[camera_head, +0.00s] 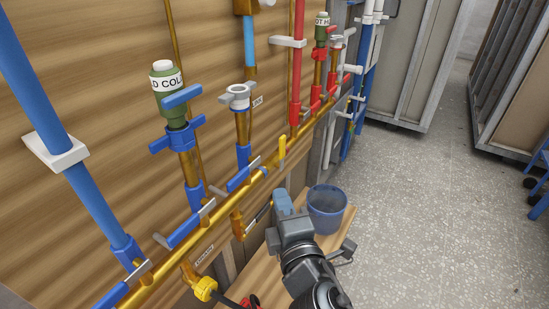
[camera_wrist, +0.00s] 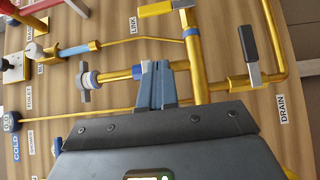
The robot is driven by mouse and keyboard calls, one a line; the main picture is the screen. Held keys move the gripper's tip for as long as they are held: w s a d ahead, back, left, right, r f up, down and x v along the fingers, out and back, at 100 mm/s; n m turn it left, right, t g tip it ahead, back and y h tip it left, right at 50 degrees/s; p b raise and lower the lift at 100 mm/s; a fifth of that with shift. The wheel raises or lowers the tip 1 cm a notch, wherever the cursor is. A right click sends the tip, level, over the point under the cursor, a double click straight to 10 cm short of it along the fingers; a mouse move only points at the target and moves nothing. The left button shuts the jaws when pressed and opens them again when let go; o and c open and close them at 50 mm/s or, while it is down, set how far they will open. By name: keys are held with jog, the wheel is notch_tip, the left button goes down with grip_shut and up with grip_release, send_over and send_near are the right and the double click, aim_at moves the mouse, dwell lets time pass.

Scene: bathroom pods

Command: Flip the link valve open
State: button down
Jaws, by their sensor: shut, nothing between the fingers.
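The link valve's yellow handle (camera_wrist: 156,9) shows at the top edge of the wrist view, above the LINK label (camera_wrist: 133,25). It sticks out crosswise from the brass pipe (camera_wrist: 191,50). In the head view a yellow handle (camera_head: 282,147), which looks like the same one, stands upright across the long brass pipe. My gripper (camera_wrist: 157,70) is shut and empty, in front of a short brass branch pipe in the wrist view; I cannot tell if it touches. In the head view my gripper (camera_head: 281,200) is below the yellow handle, apart from it.
A black-and-grey drain valve handle (camera_wrist: 252,52) is right of my fingers, near the DRAIN label (camera_wrist: 282,107). Blue handles (camera_head: 238,178) line the pipe at left. A blue bucket (camera_head: 326,208) stands beside my gripper on a wooden surface (camera_head: 335,238). Open floor (camera_head: 430,200) lies right.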

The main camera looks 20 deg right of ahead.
jog(key=p, duration=0.2)
send_near(280, 159)
jog(key=w+a+r, duration=0.3)
jog(key=w+d+p, duration=0.1)
jog(key=w+d, duration=0.2)
jog(key=shift+w+f, duration=0.1)
jog(key=shift+w, duration=0.15)
jog(key=shift+d, duration=0.15)
